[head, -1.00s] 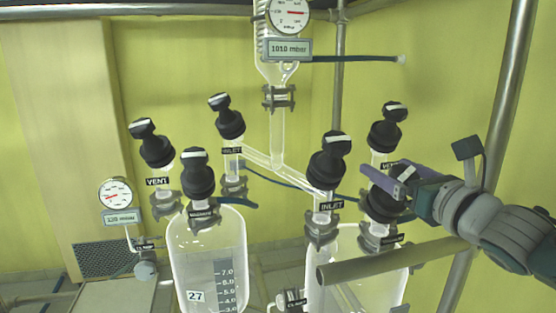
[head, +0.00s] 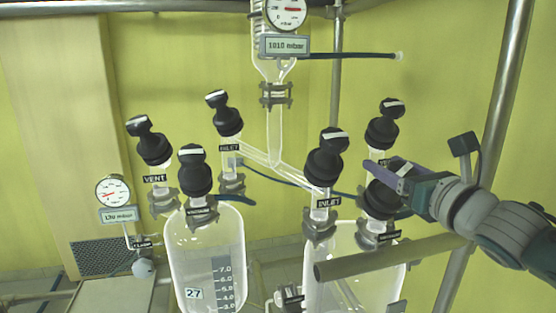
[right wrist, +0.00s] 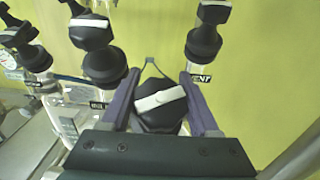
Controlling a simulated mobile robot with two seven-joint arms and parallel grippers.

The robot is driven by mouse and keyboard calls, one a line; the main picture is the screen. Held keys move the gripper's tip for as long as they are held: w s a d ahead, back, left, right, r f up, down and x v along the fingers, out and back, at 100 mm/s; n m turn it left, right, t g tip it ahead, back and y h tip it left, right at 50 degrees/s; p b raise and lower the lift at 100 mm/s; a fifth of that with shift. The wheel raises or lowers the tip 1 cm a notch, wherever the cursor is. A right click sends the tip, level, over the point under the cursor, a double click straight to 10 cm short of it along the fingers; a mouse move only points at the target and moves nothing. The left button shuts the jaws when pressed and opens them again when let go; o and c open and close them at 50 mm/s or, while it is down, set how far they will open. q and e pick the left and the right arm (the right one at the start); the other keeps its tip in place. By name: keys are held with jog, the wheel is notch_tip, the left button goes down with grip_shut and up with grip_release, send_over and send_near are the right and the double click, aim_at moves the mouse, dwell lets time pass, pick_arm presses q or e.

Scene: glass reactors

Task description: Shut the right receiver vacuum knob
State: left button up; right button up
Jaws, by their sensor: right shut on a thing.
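The right receiver vacuum knob (head: 380,200) is a black knob on the right glass receiver (head: 345,265), low at the right in the head view. Its top is partly hidden by my right gripper (head: 385,172). In the right wrist view the knob (right wrist: 160,108) sits between the two purple fingers of my right gripper (right wrist: 162,98). The white bar on its top runs across from finger to finger, slightly tilted. My right gripper is shut on this knob. My left gripper is not in view.
The inlet knob (head: 326,160) stands close to the left of my gripper, and the vent knob (head: 384,127) just behind it. A left receiver (head: 205,255) carries similar knobs. A metal pole (head: 490,150) rises at the right. The left dial gauge (head: 113,191) has a small display.

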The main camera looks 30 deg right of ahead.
aim_at(409, 174)
jog(key=shift+c, duration=0.2)
jog(key=shift+m+h, duration=0.3)
